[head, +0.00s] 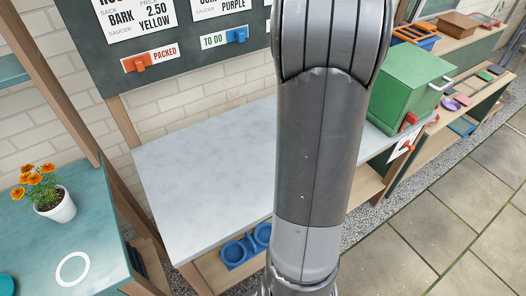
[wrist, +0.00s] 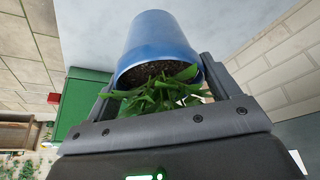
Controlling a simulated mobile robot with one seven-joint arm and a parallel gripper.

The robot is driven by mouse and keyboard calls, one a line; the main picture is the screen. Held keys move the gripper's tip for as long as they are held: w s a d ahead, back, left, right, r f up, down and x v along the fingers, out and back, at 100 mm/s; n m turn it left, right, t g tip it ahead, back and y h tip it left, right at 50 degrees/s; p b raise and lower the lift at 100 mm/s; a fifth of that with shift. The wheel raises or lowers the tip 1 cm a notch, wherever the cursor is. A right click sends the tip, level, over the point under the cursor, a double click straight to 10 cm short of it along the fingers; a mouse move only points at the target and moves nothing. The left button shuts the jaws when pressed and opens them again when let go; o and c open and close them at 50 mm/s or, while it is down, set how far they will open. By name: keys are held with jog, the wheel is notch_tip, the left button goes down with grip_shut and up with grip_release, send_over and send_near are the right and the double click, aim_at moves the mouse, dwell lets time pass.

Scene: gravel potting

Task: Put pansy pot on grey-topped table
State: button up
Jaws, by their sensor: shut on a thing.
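In the wrist view my gripper (wrist: 162,78) is shut on a blue pot (wrist: 155,38) of dark soil and green leaves. One finger is on each side of the pot. No blossoms show, so I cannot tell from the flowers whether it is the pansy pot. The grey-topped table (head: 205,175) is in the middle of the head view, with a bare pale top where visible. My arm covers part of it. In the head view the gripper's fingers and the held pot are hidden. The gap between pot and tabletop cannot be judged.
A white pot of orange flowers (head: 62,207) stands on the teal table (head: 103,258) at left. A green box (head: 405,88) stands at the grey table's right end; it also shows in the wrist view (wrist: 88,95). Blue saucers (head: 233,252) sit on the shelf below.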

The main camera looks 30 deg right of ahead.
jog(key=s+d+f+m+g, duration=0.1)
jog(key=s+d+m, duration=0.1)
jog(key=s+d, duration=0.45)
jog(key=s+d+f+m, duration=0.15)
jog(key=s+d, duration=0.25)
jog(key=s, duration=0.5)
jog(key=shift+h, duration=0.4)
jog(key=shift+w+a+f, duration=0.4)
jog(key=shift+w+f, duration=1.35)
jog(key=shift+w, duration=0.15)
jog(key=shift+w+a+f, duration=0.35)
jog(key=shift+w+f, duration=1.4)
jog(key=shift+w, duration=0.1)
jog(key=shift+w+a+f, duration=0.4)
jog(key=shift+w+f, duration=1.35)
jog(key=shift+w, duration=0.15)
jog(key=shift+f, duration=0.1)
jog(key=o, duration=1.2)
